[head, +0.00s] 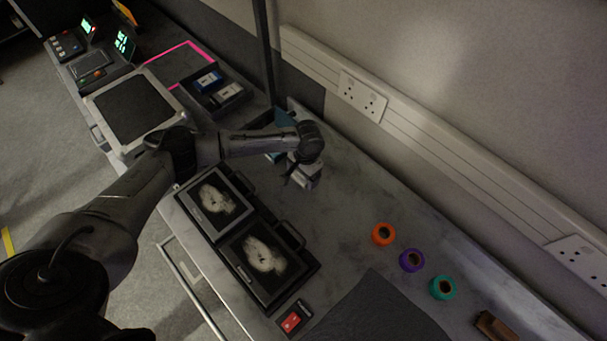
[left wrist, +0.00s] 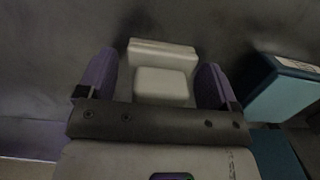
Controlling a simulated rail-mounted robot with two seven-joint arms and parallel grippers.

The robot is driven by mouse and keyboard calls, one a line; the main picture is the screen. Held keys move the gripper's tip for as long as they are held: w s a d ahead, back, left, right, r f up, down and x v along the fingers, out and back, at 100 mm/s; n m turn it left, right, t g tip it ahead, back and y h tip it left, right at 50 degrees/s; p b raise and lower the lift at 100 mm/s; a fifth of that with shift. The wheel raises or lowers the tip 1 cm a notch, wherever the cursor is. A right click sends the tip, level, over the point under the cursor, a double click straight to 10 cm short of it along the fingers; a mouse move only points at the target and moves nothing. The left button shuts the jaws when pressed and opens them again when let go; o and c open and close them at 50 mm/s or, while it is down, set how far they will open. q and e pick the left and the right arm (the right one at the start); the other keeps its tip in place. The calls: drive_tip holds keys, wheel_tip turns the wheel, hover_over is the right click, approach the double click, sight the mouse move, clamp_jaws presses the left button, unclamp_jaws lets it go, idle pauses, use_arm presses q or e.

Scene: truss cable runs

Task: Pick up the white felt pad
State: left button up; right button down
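A pale, off-white stepped block, which looks like the white felt pad (left wrist: 162,84), lies between my left gripper's two purple fingers in the left wrist view. Gaps show between it and each finger. In the head view the pad (head: 309,180) shows as a small pale patch on the bench, partly hidden under my left wrist. My left gripper (left wrist: 158,80) is open and points down over the pad; in the head view it (head: 297,172) is small and dark. My right gripper is not in view.
Teal boxes (left wrist: 285,95) stand close to the right of my left gripper in the wrist view. Two dark framed tablets (head: 265,262) lie nearer the bench's front edge. Orange (head: 383,234), purple and green rolls stand to the right. A dark post and wall trunking (head: 405,110) border the back.

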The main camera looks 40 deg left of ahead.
use_arm(q)
drive_tip(key=c, duration=0.8)
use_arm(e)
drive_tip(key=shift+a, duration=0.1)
use_arm(q)
drive_tip(key=shift+r, duration=0.15)
drive_tip(key=shift+r, duration=0.6)
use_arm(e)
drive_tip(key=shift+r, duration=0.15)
use_arm(q)
wheel_tip(320, 180, up, 3)
drive_tip(key=shift+r+p, duration=0.1)
drive_tip(key=shift+p, duration=0.2)
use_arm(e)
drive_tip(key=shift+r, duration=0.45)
use_arm(q)
drive_tip(key=d+r, duration=0.2)
drive_tip(key=d, duration=0.2)
drive_tip(key=d+r, duration=0.2)
drive_tip(key=d, duration=0.1)
drive_tip(key=w+d+r, duration=0.1)
drive_tip(key=d+r, duration=0.1)
drive_tip(key=d, duration=0.2)
drive_tip(key=shift+d+r, duration=0.2)
drive_tip(key=shift+d, duration=0.1)
